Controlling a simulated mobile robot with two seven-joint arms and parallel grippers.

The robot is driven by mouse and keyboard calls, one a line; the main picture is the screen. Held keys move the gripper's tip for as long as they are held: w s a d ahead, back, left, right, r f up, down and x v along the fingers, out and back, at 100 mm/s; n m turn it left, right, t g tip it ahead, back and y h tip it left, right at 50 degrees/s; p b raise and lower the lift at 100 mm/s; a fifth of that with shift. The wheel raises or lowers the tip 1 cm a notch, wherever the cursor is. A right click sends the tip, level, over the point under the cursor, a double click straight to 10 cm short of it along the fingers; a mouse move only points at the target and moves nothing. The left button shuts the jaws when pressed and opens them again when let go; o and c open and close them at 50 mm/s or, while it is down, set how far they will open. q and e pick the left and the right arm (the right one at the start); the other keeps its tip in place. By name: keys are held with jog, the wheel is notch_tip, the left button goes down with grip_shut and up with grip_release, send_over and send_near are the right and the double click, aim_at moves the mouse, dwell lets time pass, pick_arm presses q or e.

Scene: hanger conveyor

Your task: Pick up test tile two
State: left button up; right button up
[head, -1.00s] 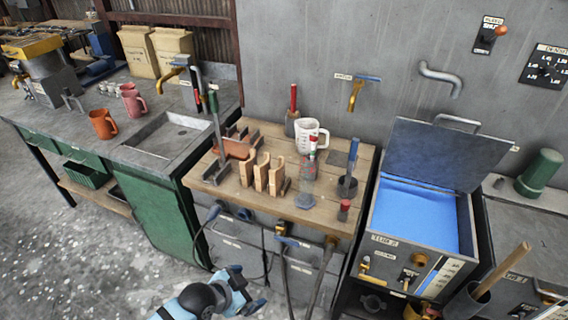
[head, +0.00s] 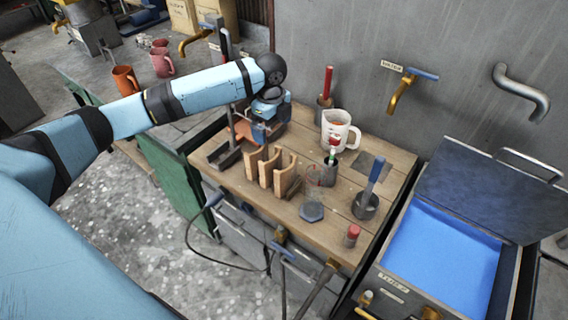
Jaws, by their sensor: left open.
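The left gripper (head: 262,130) is over the back-left part of the wooden table, with its arm reaching in from the left. Its jaws are open and point down at a dark metal rack (head: 226,157). A terracotta tile (head: 242,129) shows partly beside the gripper at the rack. The gripper hides much of the rack and tile, so I cannot tell whether the jaws touch the tile. No number is readable on it, so I cannot tell which tile is number two. The right gripper is not in view.
A row of upright wooden pieces (head: 268,172) stands just in front of the gripper. A white measuring jug (head: 338,134), a red-handled tool (head: 327,82) and a dark cup with a blue-handled tool (head: 366,205) stand to the right. A tub of blue liquid (head: 440,255) is further right.

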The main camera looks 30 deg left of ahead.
aim_at(273, 159)
pick_arm(q)
notch_tip(273, 159, down, 13)
jog(key=shift+s+a+f+p, duration=0.1)
jog(key=shift+p, duration=0.9)
jog(key=c, duration=0.7)
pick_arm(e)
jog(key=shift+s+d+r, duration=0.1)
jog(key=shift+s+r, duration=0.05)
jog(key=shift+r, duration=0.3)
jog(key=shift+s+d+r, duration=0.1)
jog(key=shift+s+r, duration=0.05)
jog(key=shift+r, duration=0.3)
pick_arm(q)
notch_tip(273, 159, up, 20)
jog(key=shift+r+b, duration=0.15)
jog(key=shift+b, duration=0.95)
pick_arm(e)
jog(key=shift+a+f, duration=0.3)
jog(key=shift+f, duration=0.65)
